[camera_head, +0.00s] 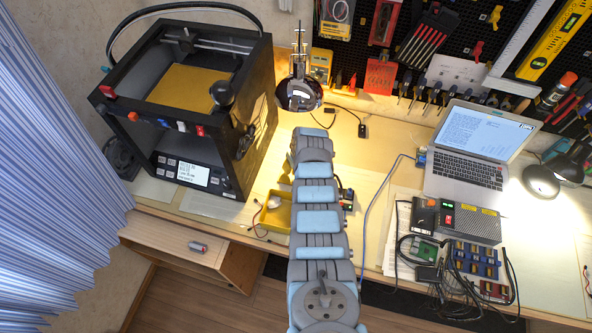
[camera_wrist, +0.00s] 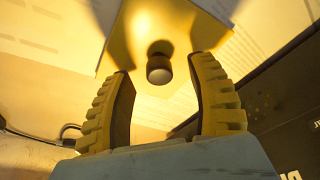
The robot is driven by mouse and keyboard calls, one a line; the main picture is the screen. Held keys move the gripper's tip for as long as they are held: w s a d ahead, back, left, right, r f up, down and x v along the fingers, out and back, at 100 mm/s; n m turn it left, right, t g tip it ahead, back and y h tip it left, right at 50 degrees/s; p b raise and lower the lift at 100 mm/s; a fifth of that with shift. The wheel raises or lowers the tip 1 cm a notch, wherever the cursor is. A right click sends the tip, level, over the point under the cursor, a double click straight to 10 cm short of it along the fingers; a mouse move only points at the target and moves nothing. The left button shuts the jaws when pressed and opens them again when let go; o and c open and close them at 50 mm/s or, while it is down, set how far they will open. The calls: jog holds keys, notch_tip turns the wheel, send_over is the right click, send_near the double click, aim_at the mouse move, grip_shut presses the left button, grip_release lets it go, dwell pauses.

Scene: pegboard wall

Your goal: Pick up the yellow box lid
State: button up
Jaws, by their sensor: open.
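The yellow box lid (camera_wrist: 145,30) shows at the top of the wrist view, with a short round knob (camera_wrist: 159,68) standing out from it. My gripper (camera_wrist: 165,78) is open, its two ribbed yellow fingers on either side of the knob in the picture. I see a gap between the knob and each finger; how deep the knob sits between them I cannot tell. In the head view, an open yellow box (camera_head: 273,214) with something whitish in it is left of my arm. My arm hides the lid and most of my gripper there.
A black 3D printer (camera_head: 190,105) stands left of my arm. A lamp head (camera_head: 299,95) hangs just beyond the arm. A laptop (camera_head: 470,160), a grey power box (camera_head: 467,222) and cables are to the right.

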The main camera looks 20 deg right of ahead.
jog(key=shift+w+f, duration=0.1)
jog(key=shift+f, duration=0.55)
grip_shut()
